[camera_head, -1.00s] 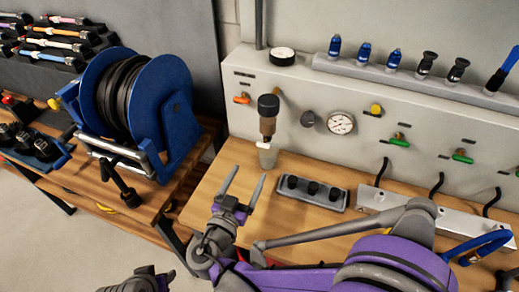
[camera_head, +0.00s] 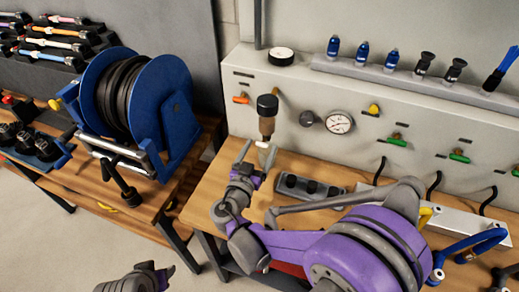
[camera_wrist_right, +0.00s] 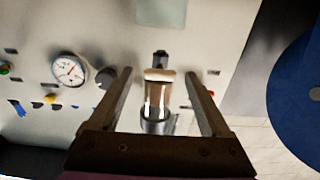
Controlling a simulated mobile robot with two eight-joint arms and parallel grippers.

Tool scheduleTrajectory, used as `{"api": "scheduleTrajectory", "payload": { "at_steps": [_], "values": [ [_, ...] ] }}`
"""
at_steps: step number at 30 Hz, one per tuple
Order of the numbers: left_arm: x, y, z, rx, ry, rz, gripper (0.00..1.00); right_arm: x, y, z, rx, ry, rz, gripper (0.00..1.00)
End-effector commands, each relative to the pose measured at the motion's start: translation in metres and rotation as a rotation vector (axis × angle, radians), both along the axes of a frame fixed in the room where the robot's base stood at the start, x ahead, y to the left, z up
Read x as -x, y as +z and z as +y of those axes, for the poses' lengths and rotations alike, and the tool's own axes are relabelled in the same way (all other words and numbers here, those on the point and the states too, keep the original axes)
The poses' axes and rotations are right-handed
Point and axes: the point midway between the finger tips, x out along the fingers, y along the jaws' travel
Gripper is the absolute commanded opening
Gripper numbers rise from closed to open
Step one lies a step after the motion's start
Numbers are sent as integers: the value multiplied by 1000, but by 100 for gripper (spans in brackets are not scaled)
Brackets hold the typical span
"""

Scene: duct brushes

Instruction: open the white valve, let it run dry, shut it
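The white valve (camera_head: 262,144) is a small white handle under the brownish bowl (camera_head: 267,125) of a black-capped filter on the grey panel. In the right wrist view the white valve (camera_wrist_right: 160,75) shows between my fingers, with the bowl (camera_wrist_right: 158,98) below it in that picture. My right gripper (camera_head: 257,160) is open and empty, just below and in front of the valve; its fingers (camera_wrist_right: 160,76) point at the panel. I cannot tell whether they touch anything. The cup under the filter is largely hidden by the fingers. My left gripper (camera_head: 150,278) shows only partly at the bottom edge.
A round gauge (camera_head: 339,122) and a dark knob (camera_head: 307,118) sit right of the filter. An orange handle (camera_head: 241,99) is to its left. A dark tray (camera_head: 310,188) lies on the wooden bench. A blue hose reel (camera_head: 172,105) stands left, across a gap.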

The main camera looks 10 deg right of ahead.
Motion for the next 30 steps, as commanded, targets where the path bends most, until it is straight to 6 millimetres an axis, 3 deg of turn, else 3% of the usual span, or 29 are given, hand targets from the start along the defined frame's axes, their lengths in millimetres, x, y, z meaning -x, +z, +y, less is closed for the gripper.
{"api": "scheduleTrajectory", "payload": {
  "at_steps": [2,13,23,30],
  "values": [
    [0,0,0,0,0,0,50,0,0,0,0,0,0,66],
    [0,0,0,0,0,0,50,0,0,0,0,0,0,0],
    [0,-2,0,0,0,1,50,0,0,0,34,0,24,0],
    [1,-6,0,0,0,3,50,0,-1,0,152,0,104,0]
  ]
}}
